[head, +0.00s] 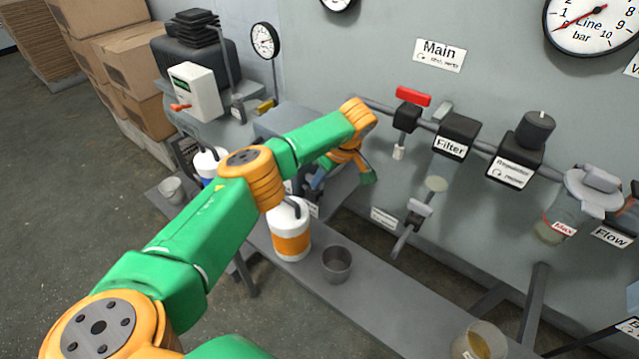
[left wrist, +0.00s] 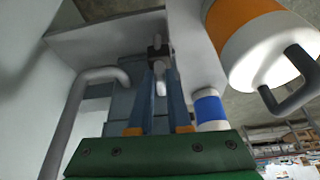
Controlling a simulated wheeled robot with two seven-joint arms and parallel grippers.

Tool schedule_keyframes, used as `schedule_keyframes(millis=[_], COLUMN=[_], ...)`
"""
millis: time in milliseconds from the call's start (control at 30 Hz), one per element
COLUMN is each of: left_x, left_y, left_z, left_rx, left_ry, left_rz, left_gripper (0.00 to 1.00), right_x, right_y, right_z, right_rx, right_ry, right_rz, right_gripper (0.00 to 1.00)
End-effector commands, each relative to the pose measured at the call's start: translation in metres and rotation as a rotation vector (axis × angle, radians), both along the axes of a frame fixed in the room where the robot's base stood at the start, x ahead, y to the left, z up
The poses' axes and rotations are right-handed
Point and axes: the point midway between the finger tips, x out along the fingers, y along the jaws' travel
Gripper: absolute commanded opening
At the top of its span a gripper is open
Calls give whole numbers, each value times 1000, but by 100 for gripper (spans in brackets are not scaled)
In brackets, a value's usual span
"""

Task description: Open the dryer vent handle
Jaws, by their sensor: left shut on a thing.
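My left gripper (head: 316,180) is low beside the grey panel in the head view, behind the white and orange bottle and partly hidden by my own arm. In the left wrist view its two blue fingers (left wrist: 159,72) converge on a small pale grey lever with a dark block, which I take to be the dryer vent handle (left wrist: 161,80). The fingers are shut on it. The handle hangs roughly along the fingers, and how far it is turned is hard to tell. In the head view the handle is hidden. My right gripper is not in view.
A white and orange bottle (head: 291,246) and a metal cup (head: 337,264) stand on the grey shelf (head: 385,310). A bent grey pipe (left wrist: 75,110) runs left of the fingers. The Filter block (head: 459,130) and the red Main valve handle (head: 413,96) sit higher on the panel.

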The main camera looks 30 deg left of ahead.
Motion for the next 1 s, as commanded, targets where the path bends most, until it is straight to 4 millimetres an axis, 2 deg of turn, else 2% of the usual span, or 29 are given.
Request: schedule_keyframes(millis=[233,767,800,900,1000], left_x=[2,2,2,2,2], left_y=[0,0,0,0,0], left_z=[-1,1,1,1,1], left_rx=[2,2,2,1,1], left_ry=[-2,-3,-3,-2,-2], left_rz=[78,102,102,101,100], left_gripper=[0,0,19,46,46], right_x=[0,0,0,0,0], right_y=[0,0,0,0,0], right_z=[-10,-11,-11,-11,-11], right_rx=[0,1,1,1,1], right_ry=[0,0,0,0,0], right_rz=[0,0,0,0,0], right_gripper=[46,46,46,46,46])
